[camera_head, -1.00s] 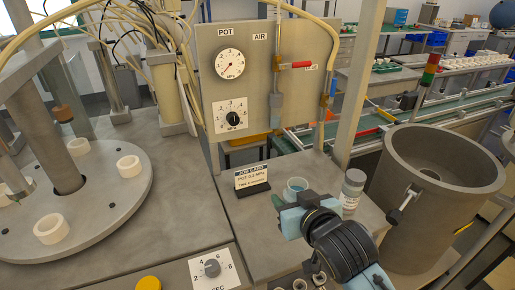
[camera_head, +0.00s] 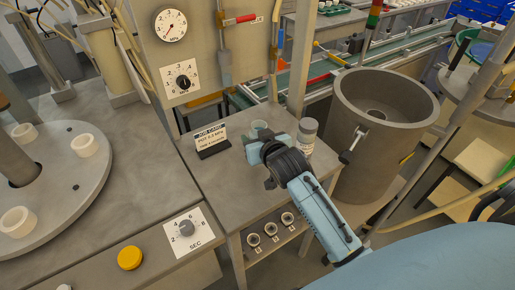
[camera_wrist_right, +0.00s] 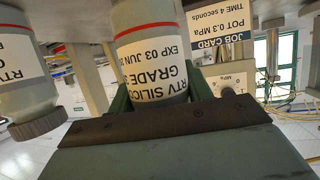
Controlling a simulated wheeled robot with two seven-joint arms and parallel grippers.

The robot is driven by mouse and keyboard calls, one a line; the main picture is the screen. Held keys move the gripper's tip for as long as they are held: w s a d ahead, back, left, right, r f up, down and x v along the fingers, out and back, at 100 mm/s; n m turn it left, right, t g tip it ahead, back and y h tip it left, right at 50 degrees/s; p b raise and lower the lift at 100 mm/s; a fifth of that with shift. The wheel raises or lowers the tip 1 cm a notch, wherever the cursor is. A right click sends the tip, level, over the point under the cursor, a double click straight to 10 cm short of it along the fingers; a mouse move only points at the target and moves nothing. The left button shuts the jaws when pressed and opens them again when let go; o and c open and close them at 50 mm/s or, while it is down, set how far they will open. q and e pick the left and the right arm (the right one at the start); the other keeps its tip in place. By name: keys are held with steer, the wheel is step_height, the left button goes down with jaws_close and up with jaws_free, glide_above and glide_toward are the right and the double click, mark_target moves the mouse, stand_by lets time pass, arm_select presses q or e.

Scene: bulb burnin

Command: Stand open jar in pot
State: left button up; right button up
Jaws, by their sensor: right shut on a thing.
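The open jar (camera_head: 260,126) shows its pale rim on the small grey bench in the head view. My right gripper (camera_head: 256,138) is shut around it and covers most of its side. In the right wrist view the jar (camera_wrist_right: 150,50), with a red-striped silicone label, sits between the green fingers (camera_wrist_right: 155,98). I cannot tell whether it touches the bench. The pot (camera_head: 372,135), a large grey open-topped cylinder, stands to the right of the bench, apart from the jar. My left gripper is out of view.
A similar jar with a grey lid (camera_head: 308,132) stands close to the right of my gripper; its lid (camera_wrist_right: 38,122) shows in the wrist view. The job card (camera_head: 211,138) stands to the left. A clamp handle (camera_head: 353,146) sticks out from the pot's near side.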

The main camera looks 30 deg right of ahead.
steer(key=shift+f+b, duration=0.3)
steer(key=shift+f, duration=1.5)
steer(key=shift+f, duration=0.15)
steer(key=o, duration=1.1)
steer(key=shift+o, duration=0.2)
